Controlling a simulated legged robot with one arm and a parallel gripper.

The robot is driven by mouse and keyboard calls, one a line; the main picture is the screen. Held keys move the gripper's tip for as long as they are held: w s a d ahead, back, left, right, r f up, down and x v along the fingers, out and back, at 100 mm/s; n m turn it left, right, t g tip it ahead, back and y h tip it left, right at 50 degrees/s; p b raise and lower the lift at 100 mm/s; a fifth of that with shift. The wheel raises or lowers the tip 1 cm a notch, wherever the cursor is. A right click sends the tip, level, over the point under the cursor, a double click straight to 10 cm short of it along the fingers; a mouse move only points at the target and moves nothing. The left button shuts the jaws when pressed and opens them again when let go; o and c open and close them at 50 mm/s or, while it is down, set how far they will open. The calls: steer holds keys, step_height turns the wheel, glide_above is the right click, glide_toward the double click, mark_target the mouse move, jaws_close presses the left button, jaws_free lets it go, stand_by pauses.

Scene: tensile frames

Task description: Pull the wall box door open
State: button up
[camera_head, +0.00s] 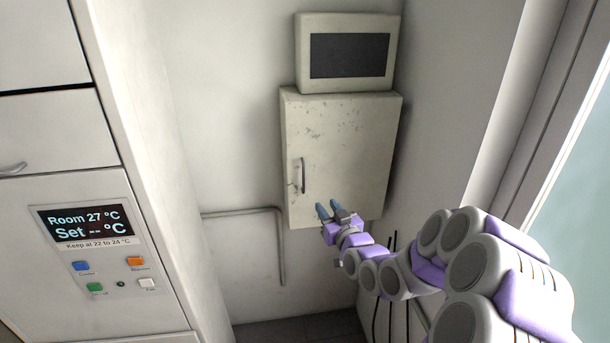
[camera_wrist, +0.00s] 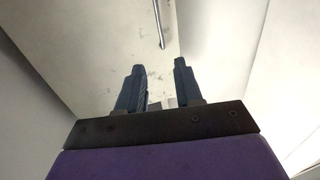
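The wall box (camera_head: 345,135) hangs on the back wall, with a pale, speckled door that looks shut. Its thin vertical handle (camera_head: 303,175) is on the left side of the door. My gripper (camera_head: 329,208) is in front of the lower part of the door, below and to the right of the handle. In the wrist view the two dark fingers (camera_wrist: 158,75) are apart with nothing between them. The handle (camera_wrist: 158,25) shows beyond the fingertips, near the top edge of that view. The fingers look clear of the handle.
A box with a dark screen (camera_head: 349,55) sits just above the wall box. A control panel (camera_head: 95,235) with coloured buttons is on the left cabinet. A pipe (camera_head: 245,212) runs along the wall left of the box. A window (camera_head: 575,160) is at the right.

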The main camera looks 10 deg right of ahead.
mark_target(304, 175)
steer(key=w+a, duration=0.1)
steer(key=w, duration=0.4)
steer(key=w+a+b, duration=0.1)
steer(key=w, duration=0.4)
steer(key=w+a, duration=0.1)
steer(key=w, duration=0.4)
steer(key=shift+w+b, duration=0.25)
steer(key=shift+b, duration=0.05)
steer(key=shift+w+a, duration=0.25)
steer(key=shift+w, duration=0.45)
jaws_close()
stand_by(0.6)
